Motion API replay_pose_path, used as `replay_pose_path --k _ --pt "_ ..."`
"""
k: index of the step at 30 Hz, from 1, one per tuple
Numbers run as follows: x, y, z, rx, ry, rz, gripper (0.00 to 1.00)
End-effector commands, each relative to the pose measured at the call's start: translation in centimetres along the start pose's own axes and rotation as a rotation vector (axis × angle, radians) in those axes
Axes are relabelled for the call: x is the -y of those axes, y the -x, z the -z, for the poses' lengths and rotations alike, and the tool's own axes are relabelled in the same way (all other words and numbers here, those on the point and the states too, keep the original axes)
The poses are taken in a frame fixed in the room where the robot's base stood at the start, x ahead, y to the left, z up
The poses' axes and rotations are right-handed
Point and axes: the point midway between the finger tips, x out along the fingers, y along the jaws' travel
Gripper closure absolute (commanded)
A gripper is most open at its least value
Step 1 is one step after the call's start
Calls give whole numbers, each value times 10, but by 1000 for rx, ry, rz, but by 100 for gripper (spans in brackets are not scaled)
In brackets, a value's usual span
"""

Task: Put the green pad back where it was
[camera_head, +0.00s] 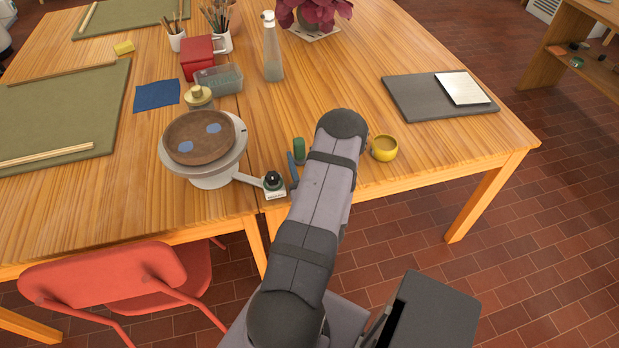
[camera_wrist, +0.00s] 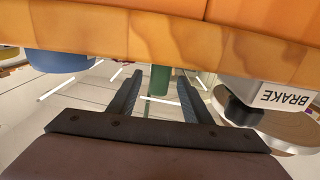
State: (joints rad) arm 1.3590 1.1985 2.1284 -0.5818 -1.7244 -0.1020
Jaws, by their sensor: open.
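The green pad, seen as a small upright green block (camera_head: 299,149), stands on the table just left of my arm, behind the brake box. In the wrist view, which appears upside down, the green block (camera_wrist: 160,79) shows between the two fingers of my gripper (camera_wrist: 160,76). The fingers are apart with a gap on each side of the block; I cannot tell how far they reach around it. In the head view my arm hides most of the gripper. The brake box (camera_head: 274,194) has a black knob, and its BRAKE label (camera_wrist: 287,98) shows in the wrist view.
The pottery wheel (camera_head: 233,165) carries a brown disc with blue patches, close left of the brake box. A yellow cup (camera_head: 384,148) stands right of my arm. A blue object (camera_wrist: 60,61) shows in the wrist view. Free wood lies right, before the grey board (camera_head: 420,100).

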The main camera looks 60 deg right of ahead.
Motion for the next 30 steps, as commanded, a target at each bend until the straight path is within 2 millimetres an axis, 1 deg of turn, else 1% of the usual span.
replay_pose_path --k 1,6,12,18,30 --pt "-1 10 -3 1 -3 -4 55" --pt "-2 42 -2 1 -2 -6 55" --pt "-1 69 -2 0 -1 -4 55" --pt "0 80 0 -1 -1 -1 55" --pt "0 82 0 -1 0 0 55"
